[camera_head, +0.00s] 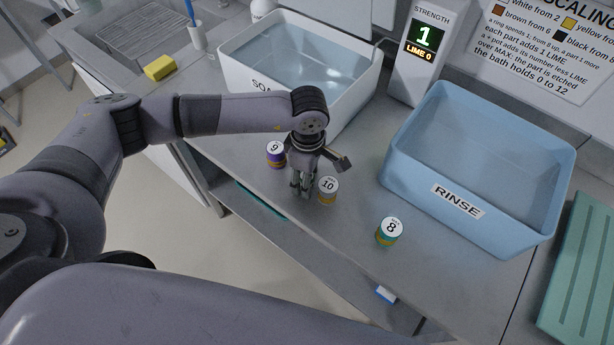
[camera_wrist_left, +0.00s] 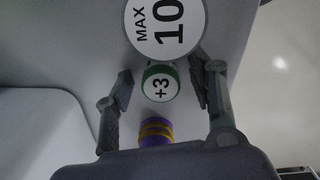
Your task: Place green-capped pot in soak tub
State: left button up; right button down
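The green-capped pot (camera_wrist_left: 161,83), marked +3, is between the two fingers in the left wrist view. A gap shows on each side of it. In the head view my gripper hides it. My left gripper (camera_head: 303,185) points down at the counter, open around the pot; its fingers also show in the left wrist view (camera_wrist_left: 161,95). The soak tub (camera_head: 240,72) is a pale tub with clear liquid, behind my left gripper; my arm covers part of its label. My right gripper is not in view.
Pot 10 (camera_head: 327,191) stands close beside my left gripper. Purple pot 9 (camera_head: 275,154) is on its other side. Pot 8 (camera_head: 389,232) stands nearer the counter's front edge. The blue rinse tub (camera_head: 480,180) is at right. A strength display (camera_head: 419,50) stands between the tubs.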

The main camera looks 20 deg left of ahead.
pick_arm(q)
grip_shut()
dwell(0.4)
jog(key=shift+r, duration=0.1)
